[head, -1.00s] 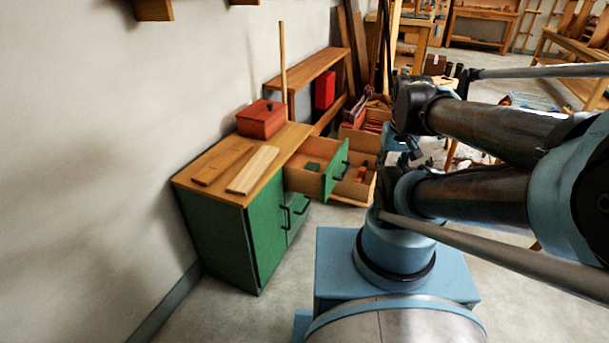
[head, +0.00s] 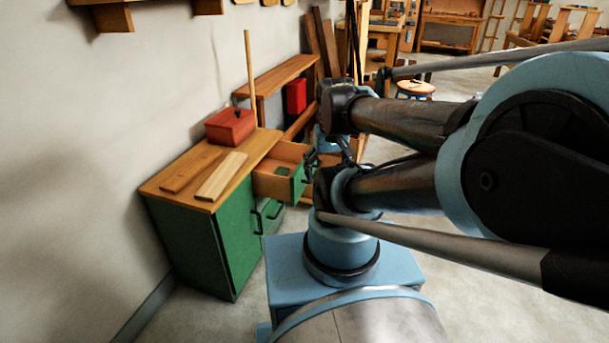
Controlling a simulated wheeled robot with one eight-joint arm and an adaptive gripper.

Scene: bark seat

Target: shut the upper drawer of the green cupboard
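The green cupboard (head: 185,240) with a wooden top stands against the wall at the left. Its upper drawer (head: 272,186) is pulled out, with wooden sides and a green front (head: 298,185). A small green item (head: 283,171) lies inside. My gripper (head: 309,165) is at the drawer's front, at its outer end; I cannot tell whether it touches. It is small, dark and partly hidden by my arm, so its opening cannot be made out. My arm also hides the right part of the drawer front.
A red box (head: 230,127) and boards (head: 221,176) lie on the cupboard top. Behind stand a wooden shelf (head: 280,76) with a red box (head: 296,97) and leaning planks. A stool (head: 415,89) is farther back.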

